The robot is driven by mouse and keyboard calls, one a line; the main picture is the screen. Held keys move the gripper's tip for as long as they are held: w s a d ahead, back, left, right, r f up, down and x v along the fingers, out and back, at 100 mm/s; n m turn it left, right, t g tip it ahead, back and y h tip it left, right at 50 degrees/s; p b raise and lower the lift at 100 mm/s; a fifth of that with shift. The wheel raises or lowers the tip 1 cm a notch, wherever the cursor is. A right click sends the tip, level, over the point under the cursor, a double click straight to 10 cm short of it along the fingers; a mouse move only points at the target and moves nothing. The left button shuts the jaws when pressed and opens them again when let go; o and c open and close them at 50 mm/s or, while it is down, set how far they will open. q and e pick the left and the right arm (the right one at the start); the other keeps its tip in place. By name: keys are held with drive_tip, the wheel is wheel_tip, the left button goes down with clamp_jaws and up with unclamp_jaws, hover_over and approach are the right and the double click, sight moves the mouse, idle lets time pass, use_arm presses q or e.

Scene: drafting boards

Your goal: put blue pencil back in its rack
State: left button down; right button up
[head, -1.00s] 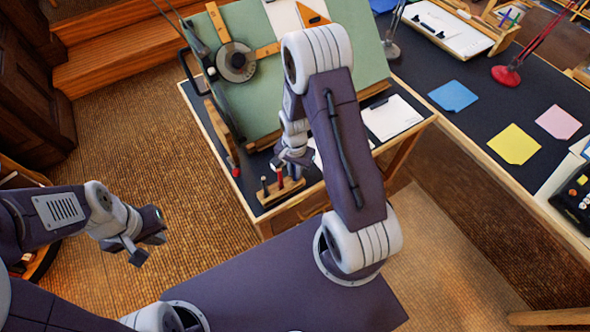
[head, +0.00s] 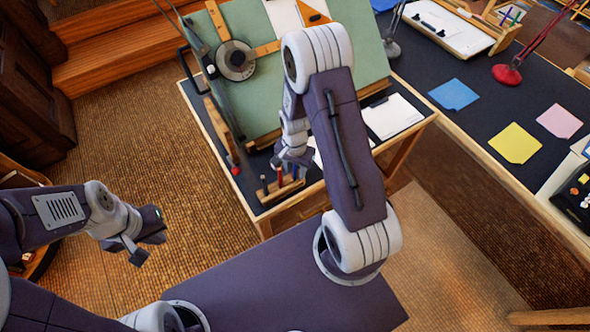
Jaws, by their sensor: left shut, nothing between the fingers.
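The wooden rack (head: 282,193) stands at the near corner of the dark table. A dark-topped tool (head: 264,183) and a red one (head: 279,177) stand upright in it. A small blue upright piece, likely the blue pencil (head: 295,172), shows at the rack's right end, just under my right gripper (head: 291,162). My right gripper points down over the rack; its fingers are small and partly covered by its own wrist, so its grip is unclear. My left gripper (head: 136,253) is shut and empty, held over the floor at the left, far from the rack.
A green drafting board (head: 300,75) rises behind the rack. A white sheet on a clipboard (head: 392,115) lies to the right. A red-ended object (head: 234,170) lies near the table's left edge. Blue (head: 453,95), yellow (head: 514,143) and pink (head: 558,121) sheets lie on another table.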

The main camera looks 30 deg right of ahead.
wheel_tip(320, 180, up, 9)
drive_tip(key=shift+f, duration=0.15)
idle(0.9)
drive_tip(key=s+a+r+n+t, duration=0.1)
drive_tip(key=s+a+r+n, duration=0.4)
drive_tip(key=s+n, duration=0.3)
drive_tip(key=shift+s+r+n, duration=0.2)
drive_tip(key=shift+r+n, duration=0.35)
drive_tip(key=shift+n, duration=0.55)
